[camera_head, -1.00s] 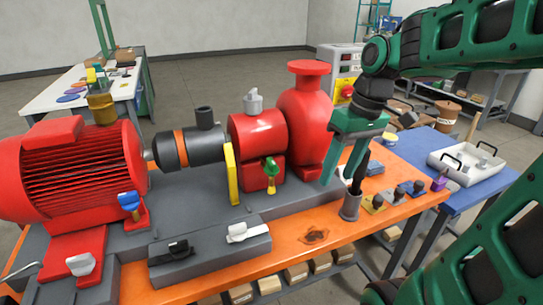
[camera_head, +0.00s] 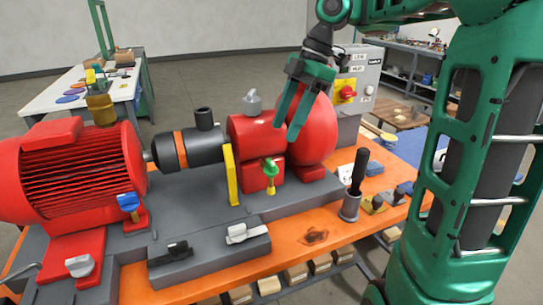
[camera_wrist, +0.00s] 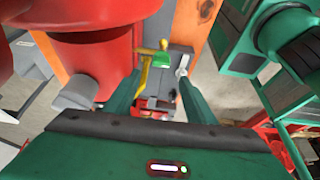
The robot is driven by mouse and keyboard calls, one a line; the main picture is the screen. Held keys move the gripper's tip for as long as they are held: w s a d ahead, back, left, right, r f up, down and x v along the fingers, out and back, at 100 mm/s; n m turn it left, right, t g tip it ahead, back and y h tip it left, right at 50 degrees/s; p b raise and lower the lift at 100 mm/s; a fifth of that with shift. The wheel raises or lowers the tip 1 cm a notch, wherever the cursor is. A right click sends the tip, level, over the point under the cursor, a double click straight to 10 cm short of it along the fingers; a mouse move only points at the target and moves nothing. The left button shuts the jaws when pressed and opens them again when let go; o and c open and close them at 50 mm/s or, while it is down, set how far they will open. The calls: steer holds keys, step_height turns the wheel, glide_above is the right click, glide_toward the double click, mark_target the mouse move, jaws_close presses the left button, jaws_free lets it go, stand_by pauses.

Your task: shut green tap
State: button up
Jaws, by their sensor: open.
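The green tap (camera_head: 269,166) has a small green handle on a yellow stem and sits at the front of the red pump block (camera_head: 259,178). My gripper (camera_head: 283,134) is open and empty, above and slightly to the right of the tap, in front of the red pump body (camera_head: 318,130). In the wrist view the green handle (camera_wrist: 155,60) shows between my two open fingers (camera_wrist: 153,95), beyond their tips and apart from them. The tap's lower part is partly hidden there.
A yellow guard (camera_head: 231,174) stands just left of the tap. A white-handled lever (camera_head: 243,232) and a black-handled lever (camera_head: 177,250) are on the grey block in front. A blue tap (camera_head: 129,202) is at left.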

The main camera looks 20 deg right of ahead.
mark_target(271, 161)
steer(key=x, duration=0.9)
steer(key=shift+f, duration=0.1)
steer(key=c, duration=1)
